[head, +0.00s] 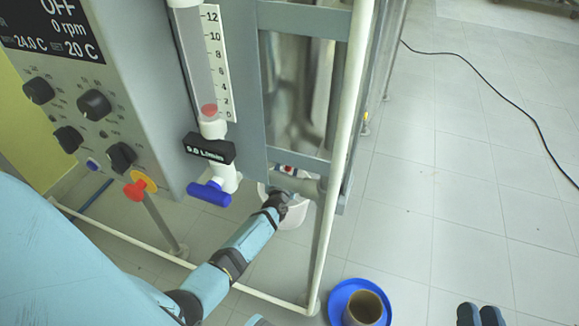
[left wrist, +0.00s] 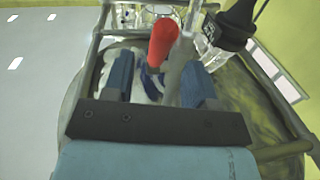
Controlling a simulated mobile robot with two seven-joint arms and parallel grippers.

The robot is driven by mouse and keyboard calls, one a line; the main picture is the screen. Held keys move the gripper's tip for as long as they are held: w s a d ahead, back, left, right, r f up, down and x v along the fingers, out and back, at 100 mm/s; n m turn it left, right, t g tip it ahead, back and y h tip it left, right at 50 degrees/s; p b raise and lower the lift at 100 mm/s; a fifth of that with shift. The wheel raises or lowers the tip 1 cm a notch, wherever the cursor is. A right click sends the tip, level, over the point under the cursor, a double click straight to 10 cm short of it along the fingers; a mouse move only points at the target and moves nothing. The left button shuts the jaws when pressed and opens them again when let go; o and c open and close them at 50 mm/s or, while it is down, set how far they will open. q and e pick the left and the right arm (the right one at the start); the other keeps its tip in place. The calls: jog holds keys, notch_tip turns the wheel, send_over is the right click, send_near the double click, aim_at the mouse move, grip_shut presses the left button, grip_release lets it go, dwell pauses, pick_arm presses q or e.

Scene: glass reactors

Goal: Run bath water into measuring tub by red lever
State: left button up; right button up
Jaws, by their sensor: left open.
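The red lever (left wrist: 163,40) stands up between the fingers of my left gripper (left wrist: 158,66) in the left wrist view. The fingers are apart on either side of it; contact cannot be told. In the head view my left gripper (head: 284,192) is low at the glass reactor's frame, and a small red bit of the lever (head: 289,168) shows just above it. A white tub (head: 292,218), likely the measuring tub, is beneath, partly hidden by my gripper. Two dark blue fingertips of my right gripper (head: 480,315) show at the bottom right; their opening is unclear.
A flowmeter (head: 200,75) with a blue-handled valve (head: 208,193) and a control panel (head: 80,100) with a red knob (head: 135,189) are left. A white rail (head: 340,140) stands beside my gripper. Right floor is clear except a cable (head: 500,88).

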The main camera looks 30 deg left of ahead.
aim_at(289, 164)
pick_arm(q)
jog(key=x, duration=0.1)
jog(key=b+x, duration=0.1)
jog(key=x, duration=0.1)
jog(key=shift+f, duration=0.25)
jog(key=shift+w+a+b, duration=0.15)
jog(key=shift+w+b, duration=0.3)
jog(key=shift+b, duration=0.1)
jog(key=shift+w+a+r, duration=0.25)
jog(key=shift+w, duration=0.3)
pick_arm(e)
jog(key=shift+s+a+r+t+y, duration=0.15)
jog(key=shift+a+r+t+y, duration=0.3)
jog(key=shift+a+y, duration=0.2)
pick_arm(q)
grip_shut()
